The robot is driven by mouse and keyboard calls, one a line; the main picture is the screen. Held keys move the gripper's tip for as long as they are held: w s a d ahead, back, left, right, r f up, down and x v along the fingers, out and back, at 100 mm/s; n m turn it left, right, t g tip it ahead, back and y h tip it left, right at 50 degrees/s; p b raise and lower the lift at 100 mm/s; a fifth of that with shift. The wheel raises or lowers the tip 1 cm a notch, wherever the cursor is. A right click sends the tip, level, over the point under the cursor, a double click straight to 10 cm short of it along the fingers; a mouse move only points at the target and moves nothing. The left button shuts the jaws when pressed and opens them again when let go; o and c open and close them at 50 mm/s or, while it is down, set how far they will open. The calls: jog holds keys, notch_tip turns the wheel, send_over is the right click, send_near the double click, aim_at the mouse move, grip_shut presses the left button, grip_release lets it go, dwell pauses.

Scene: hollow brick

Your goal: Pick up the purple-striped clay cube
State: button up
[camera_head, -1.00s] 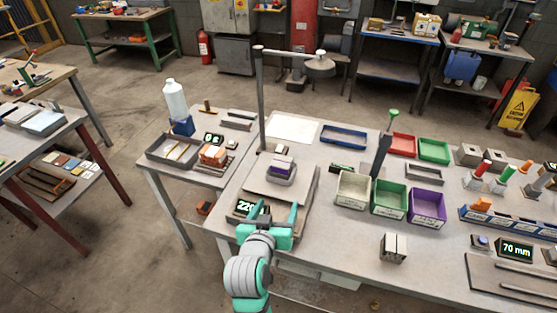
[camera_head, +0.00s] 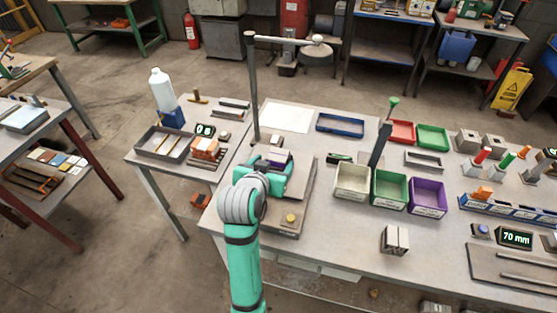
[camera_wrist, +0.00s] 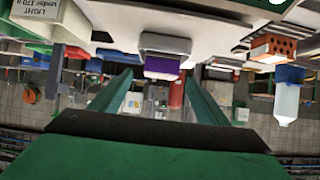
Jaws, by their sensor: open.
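The purple-striped clay cube (camera_head: 279,156) sits on a small grey block on the tan-grey platform (camera_head: 305,185) of the stand. My gripper (camera_head: 268,165) is open and reaches over the platform at the cube from the near side, partly hiding it and the block. In the wrist view, which appears upside down, the cube's purple face (camera_wrist: 162,68) shows between and beyond the two green fingers (camera_wrist: 160,78). The grey block (camera_wrist: 165,45) shows against it. The fingers do not visibly touch the cube.
A tall post (camera_head: 254,90) with a side arm rises behind the platform. White, green and purple bins (camera_head: 427,198) stand to the right. A striped pale block (camera_head: 395,240) lies near the front edge. An orange brick (camera_head: 206,147) is on the left side table.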

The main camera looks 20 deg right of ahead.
aim_at(278, 156)
jog(key=x, duration=0.3)
jog(key=shift+w+d, duration=0.1)
jog(key=shift+w, duration=0.25)
jog(key=shift+w+d+f, duration=0.3)
jog(key=shift+w, duration=0.2)
jog(key=c, duration=1.3)
jog(key=shift+c, duration=0.5)
jog(key=shift+r, duration=0.15)
